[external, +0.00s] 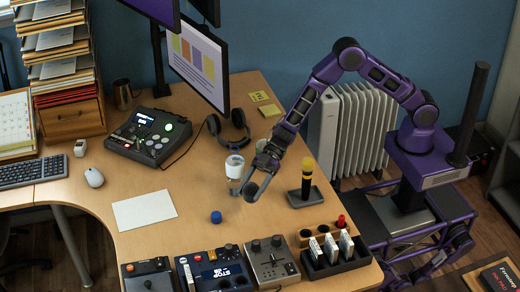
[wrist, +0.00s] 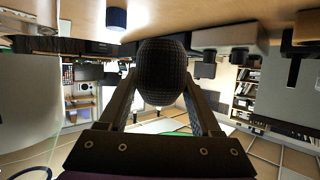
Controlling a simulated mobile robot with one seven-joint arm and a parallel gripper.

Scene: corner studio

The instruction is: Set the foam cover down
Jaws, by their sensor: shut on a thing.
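The foam cover is a dark, rounded piece with a fine mesh texture, large between the two fingers in the wrist view (wrist: 161,70). My gripper (wrist: 158,88) is shut on it, one finger on each side. In the external view my gripper (external: 247,187) is low over the table (external: 190,235), with the dark cover (external: 251,192) at its tips. The cover looks a little above the tabletop, but I cannot tell the exact gap. In the wrist view the table appears at the top.
A small blue cylinder (external: 216,217) stands left of my gripper. A white cup (external: 234,167) is just behind it. Control boxes (external: 214,272) line the front edge. Bare wood lies between.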

